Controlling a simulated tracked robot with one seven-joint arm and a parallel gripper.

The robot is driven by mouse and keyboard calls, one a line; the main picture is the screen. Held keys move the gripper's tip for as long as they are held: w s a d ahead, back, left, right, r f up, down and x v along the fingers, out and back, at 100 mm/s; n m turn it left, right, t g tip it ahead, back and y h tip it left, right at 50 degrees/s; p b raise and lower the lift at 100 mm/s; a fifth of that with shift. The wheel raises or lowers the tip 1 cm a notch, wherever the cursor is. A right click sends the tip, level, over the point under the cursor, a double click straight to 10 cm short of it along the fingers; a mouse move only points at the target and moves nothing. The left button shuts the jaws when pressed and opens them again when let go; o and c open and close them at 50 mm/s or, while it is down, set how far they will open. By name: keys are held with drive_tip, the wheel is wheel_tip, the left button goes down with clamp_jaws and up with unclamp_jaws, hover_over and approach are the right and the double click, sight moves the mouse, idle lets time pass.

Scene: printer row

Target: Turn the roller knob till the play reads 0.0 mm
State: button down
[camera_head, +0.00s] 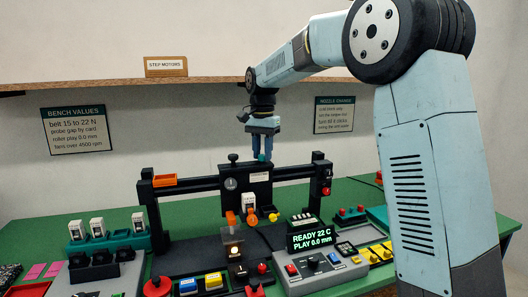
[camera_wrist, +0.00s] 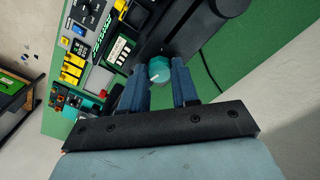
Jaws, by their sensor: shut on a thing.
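The roller knob (camera_wrist: 159,68) is teal with a pale mark on its face. It shows in the wrist view between the tips of my blue fingers. My gripper (camera_wrist: 162,80) is shut on it. In the head view my gripper (camera_head: 262,157) points down at the top beam of the black printer frame (camera_head: 208,184), and the knob is mostly hidden there. The display (camera_head: 312,240) at the frame's front right reads READY 22 C and PLAY 0.0 mm in green.
White-topped modules (camera_head: 97,228) stand at the left. The bench values sign (camera_head: 77,129) on the wall lists roller play 0.0 mm. A shelf (camera_head: 110,82) runs behind my arm.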

sight(262, 155)
drive_tip(key=shift+r, duration=0.1)
idle(0.3)
drive_tip(key=c, duration=0.8)
unclamp_jaws()
drive_tip(key=shift+c, duration=0.2)
wheel_tip(262, 155, up, 14)
drive_tip(key=shift+f, duration=0.25)
